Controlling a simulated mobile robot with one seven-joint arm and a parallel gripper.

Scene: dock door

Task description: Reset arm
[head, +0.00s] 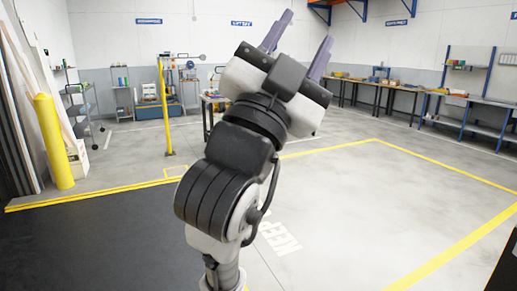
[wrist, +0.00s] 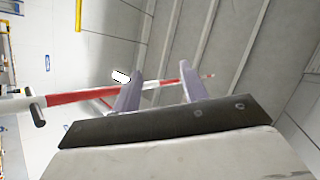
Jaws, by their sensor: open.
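My gripper (head: 298,42) is raised on my upright arm in the middle of the head view. Its two purple-grey fingers stand apart, point up and to the right, and hold nothing. In the wrist view the gripper (wrist: 158,90) shows the same two fingers with a gap between them. Behind the fingers in that view runs a red and white striped bar (wrist: 80,97), apart from them as far as I can tell. My arm hides part of the floor and the back of the room in the head view.
A yellow bollard (head: 54,142) stands at the left, and a yellow post (head: 165,105) stands farther back. Workbenches (head: 405,93) line the back and right walls. The yellow-lined floor (head: 370,190) to the right of my arm is clear. A dark floor area (head: 95,240) lies at the front left.

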